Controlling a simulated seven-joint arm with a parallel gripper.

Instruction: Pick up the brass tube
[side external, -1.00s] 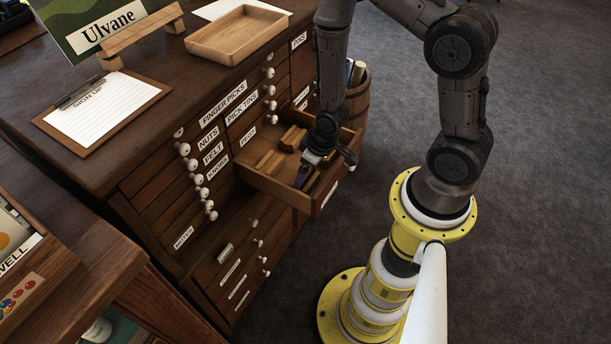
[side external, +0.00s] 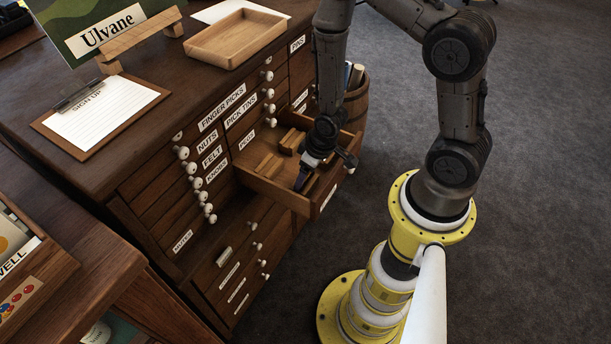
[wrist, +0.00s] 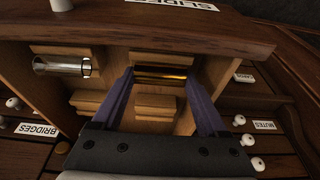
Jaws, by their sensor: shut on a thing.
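The brass tube (wrist: 160,75) lies crosswise between my two fingertips in the wrist view, over the open drawer (side external: 262,184). My gripper (wrist: 160,77) is shut on it, one purple finger at each end. In the side view, my gripper (side external: 302,178) reaches down into that drawer, and the tube cannot be made out there. I cannot tell whether the tube still touches its wooden rest.
A clear glass or chrome tube (wrist: 62,67) lies on a wooden rest left of my fingers. An empty wooden block (wrist: 155,103) sits nearer. Drawer walls surround my fingers closely. A wooden tray (side external: 238,37) and a clipboard (side external: 103,112) lie on the cabinet top.

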